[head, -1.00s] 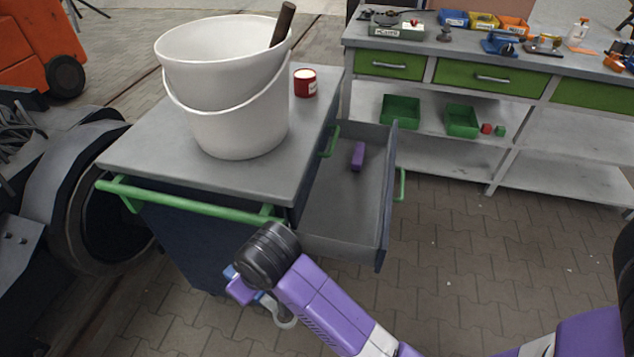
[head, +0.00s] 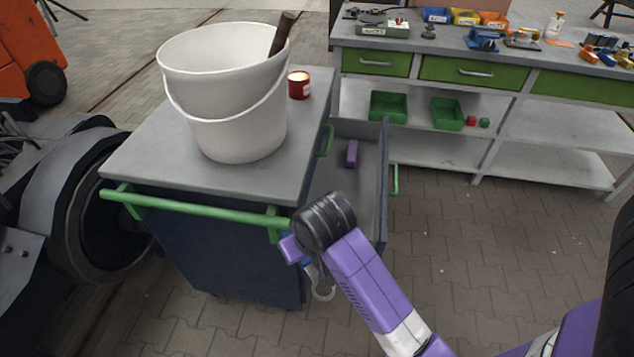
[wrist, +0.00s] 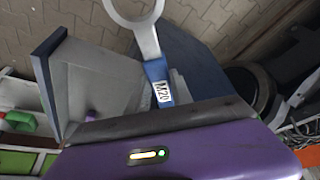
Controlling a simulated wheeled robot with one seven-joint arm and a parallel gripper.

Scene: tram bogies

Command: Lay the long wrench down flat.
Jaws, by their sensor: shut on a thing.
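The long wrench shows a grey ring end (wrist: 148,38) and a blue handle part marked M20 (wrist: 158,82) in the wrist view. My gripper (head: 303,257) is shut on the wrench. In the head view, the wrench's ring (head: 323,291) hangs below my gripper, largely hidden by my wrist. The wrench is held clear of any surface, in front of the blue trolley (head: 225,255) near its right front corner. The trolley's open grey drawer (head: 372,190) lies just behind my wrist. A small purple block (head: 352,153) lies at its far end.
A workbench (head: 430,50) with tools stands behind. Paved floor at right is clear.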

